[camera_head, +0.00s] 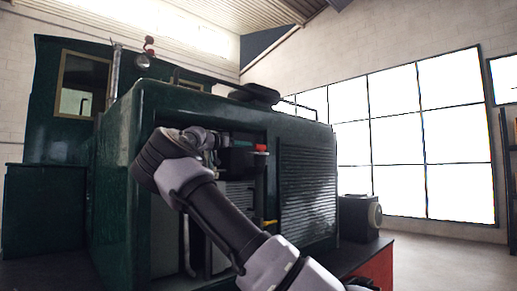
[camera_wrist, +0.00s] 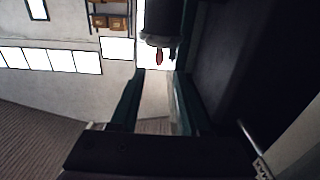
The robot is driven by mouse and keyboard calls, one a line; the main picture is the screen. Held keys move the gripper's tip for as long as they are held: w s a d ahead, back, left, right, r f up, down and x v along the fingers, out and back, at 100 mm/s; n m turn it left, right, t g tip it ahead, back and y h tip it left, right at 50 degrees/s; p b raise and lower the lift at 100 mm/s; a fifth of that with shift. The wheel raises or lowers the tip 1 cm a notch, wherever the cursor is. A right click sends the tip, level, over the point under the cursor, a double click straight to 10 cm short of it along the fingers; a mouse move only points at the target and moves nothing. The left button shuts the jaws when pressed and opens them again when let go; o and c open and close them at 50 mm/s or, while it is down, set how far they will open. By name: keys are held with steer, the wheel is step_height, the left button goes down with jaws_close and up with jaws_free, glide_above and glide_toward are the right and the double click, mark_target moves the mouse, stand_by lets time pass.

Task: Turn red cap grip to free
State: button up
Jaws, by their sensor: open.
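The red cap grip (camera_head: 261,148) shows small and bright at the right end of a dark cylindrical part (camera_head: 238,160) inside the engine's open bay. In the wrist view the red grip (camera_wrist: 158,56) sticks out below the dark cylinder (camera_wrist: 158,22), just beyond the gap between my fingertips. My gripper (camera_wrist: 160,75) is open and empty, with one finger on each side of that gap. It appears apart from the red grip. In the head view my wrist hides most of the gripper.
The dark green steam tram body (camera_head: 118,180) surrounds the bay, with a louvred panel (camera_head: 308,190) to its right. A small yellow part (camera_head: 270,222) sits lower in the bay. A dark machine (camera_head: 358,217) stands at the right. The floor beyond is clear.

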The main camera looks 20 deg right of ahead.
mark_target(261, 146)
steer(key=x, duration=1)
steer(key=shift+d, duration=0.2)
steer(key=shift+c, duration=0.3)
jaws_close()
